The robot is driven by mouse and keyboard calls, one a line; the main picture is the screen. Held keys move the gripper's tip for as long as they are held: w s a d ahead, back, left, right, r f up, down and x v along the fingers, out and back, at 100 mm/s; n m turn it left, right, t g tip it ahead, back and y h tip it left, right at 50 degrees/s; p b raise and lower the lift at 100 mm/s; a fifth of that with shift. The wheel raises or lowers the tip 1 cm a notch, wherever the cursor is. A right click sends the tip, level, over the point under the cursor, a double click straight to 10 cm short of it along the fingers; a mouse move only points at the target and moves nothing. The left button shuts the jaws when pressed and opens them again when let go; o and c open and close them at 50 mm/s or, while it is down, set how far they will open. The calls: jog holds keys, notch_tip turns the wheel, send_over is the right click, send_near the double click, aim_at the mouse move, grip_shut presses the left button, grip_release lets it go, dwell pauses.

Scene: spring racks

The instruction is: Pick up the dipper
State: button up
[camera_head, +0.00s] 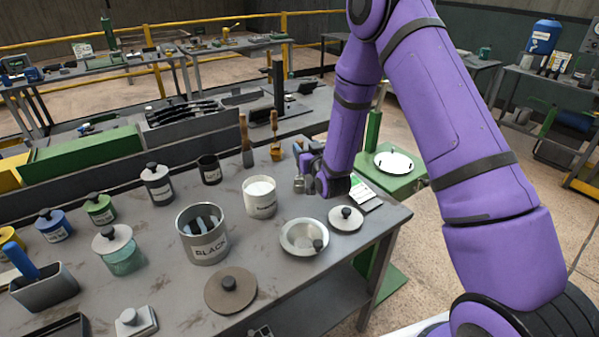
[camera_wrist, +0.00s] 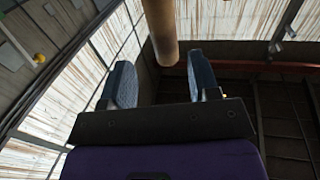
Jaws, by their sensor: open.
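A small metal cup shape (camera_head: 298,184), which looks like the dipper's bowl, shows at the left side of my gripper (camera_head: 306,164), near the back right of the workbench. Its handle is hidden or too small to tell in the head view. In the wrist view, my gripper (camera_wrist: 162,78) has its two fingers apart. A round wooden shaft (camera_wrist: 160,32) shows above and between the fingertips, with a gap to each finger. I cannot tell whether this shaft belongs to the dipper. Nothing is held.
Two wooden-handled tools (camera_head: 246,143) (camera_head: 274,138) stand left of my gripper. A white-filled can (camera_head: 259,207), a can marked BLACK (camera_head: 206,256), a shallow metal dish (camera_head: 296,242) and a round lid (camera_head: 346,222) stand in front. Several labelled jars stand at the left.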

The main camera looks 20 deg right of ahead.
aim_at(298, 142)
jog(key=w, duration=0.3)
jog(key=w+a, duration=0.1)
jog(key=shift+w+f, duration=0.15)
jog(key=shift+f, duration=0.25)
jog(key=shift+w+a, duration=0.1)
jog(key=shift+w, duration=0.5)
jog(key=shift+r, duration=0.1)
jog(key=c, duration=1)
